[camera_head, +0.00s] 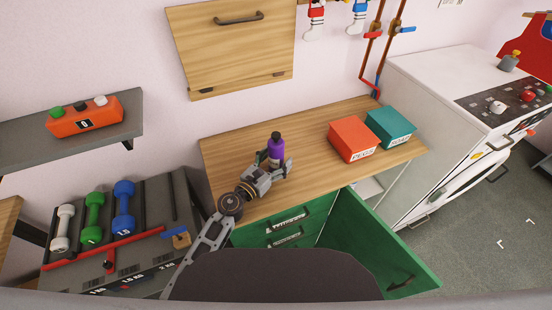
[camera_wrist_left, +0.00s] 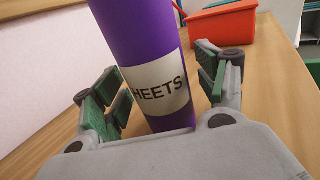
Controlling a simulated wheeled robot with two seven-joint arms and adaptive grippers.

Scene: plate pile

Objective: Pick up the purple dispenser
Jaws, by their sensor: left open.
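The purple dispenser (camera_head: 275,147) stands on the wooden counter, with a dark cap on top. In the left wrist view the dispenser (camera_wrist_left: 140,35) is large and close, with a white label reading "HEETS". My left gripper (camera_head: 273,167) is open at the dispenser. In the left wrist view its green-padded fingers (camera_wrist_left: 160,98) stand on either side of the dispenser's lower part, with a visible gap on the right side. The dispenser's top is out of the wrist view. My right gripper is not in view.
An orange-red box (camera_head: 352,139) and a teal box (camera_head: 390,127) stand on the counter to the right. A green drawer (camera_head: 385,250) is open below. Dumbbells (camera_head: 93,217) sit on a rack at left. A wooden cabinet door (camera_head: 232,60) is above.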

